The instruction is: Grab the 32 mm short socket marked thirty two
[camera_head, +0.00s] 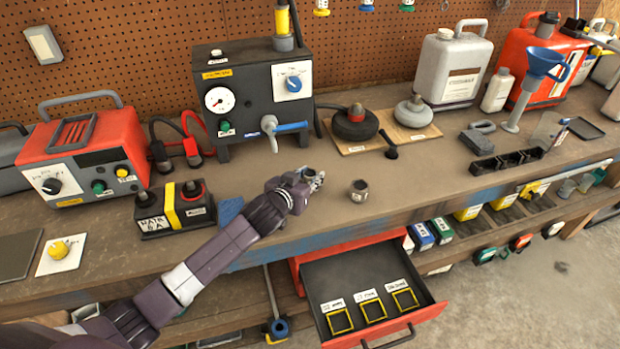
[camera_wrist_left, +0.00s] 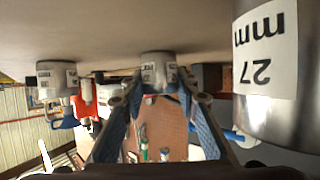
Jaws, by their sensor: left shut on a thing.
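My left gripper (camera_head: 308,182) is low over the front part of the workbench, its fingers shut on a small grey metal socket (camera_head: 311,174). In the left wrist view, which is upside down, a socket with a white label (camera_wrist_left: 158,68) sits between the two blue-padded fingers (camera_wrist_left: 158,101); its number is too small to read. A large socket marked 27 mm (camera_wrist_left: 265,75) stands close at the right of that view. A third labelled socket (camera_wrist_left: 57,80) is farther off at the left. In the head view one loose socket (camera_head: 359,190) stands upright right of my gripper. My right gripper is not in view.
An open drawer (camera_head: 428,300) below the bench holds several yellow-framed squares with labels. A black battery box (camera_head: 175,222) is left of my gripper, and a black unit with a gauge (camera_head: 250,95) stands behind.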

